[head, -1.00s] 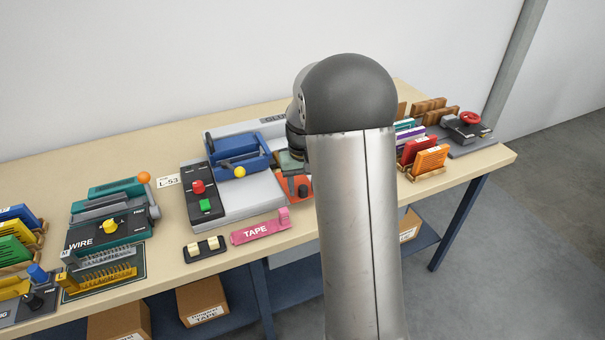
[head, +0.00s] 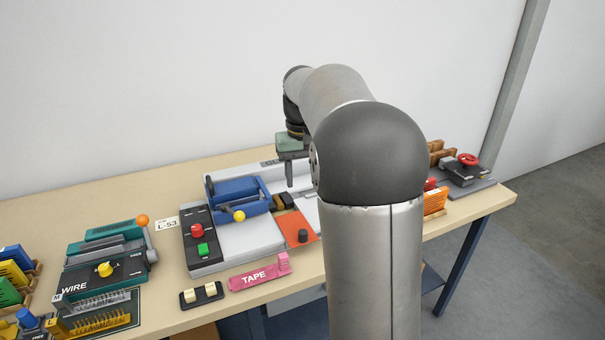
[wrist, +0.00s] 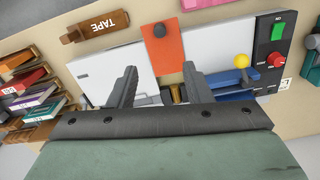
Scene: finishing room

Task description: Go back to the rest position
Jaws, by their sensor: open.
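My gripper (wrist: 160,92) shows in the wrist view with its two grey fingers apart and nothing between them. In the head view my gripper (head: 292,172) hangs above the back part of the grey-and-blue machine (head: 236,232), partly hidden by my arm. The machine has a blue clamp part with a yellow knob (head: 239,216), and a black panel with red and green buttons (head: 202,250). An orange plate with a black knob (head: 294,228) lies at the machine's right side; it also shows in the wrist view (wrist: 163,50), beyond the fingers.
The teal WIRE machine (head: 100,262) stands left. Racks of coloured books (wrist: 40,100) and a red-knobbed device (head: 467,165) stand right. The space above the table is free.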

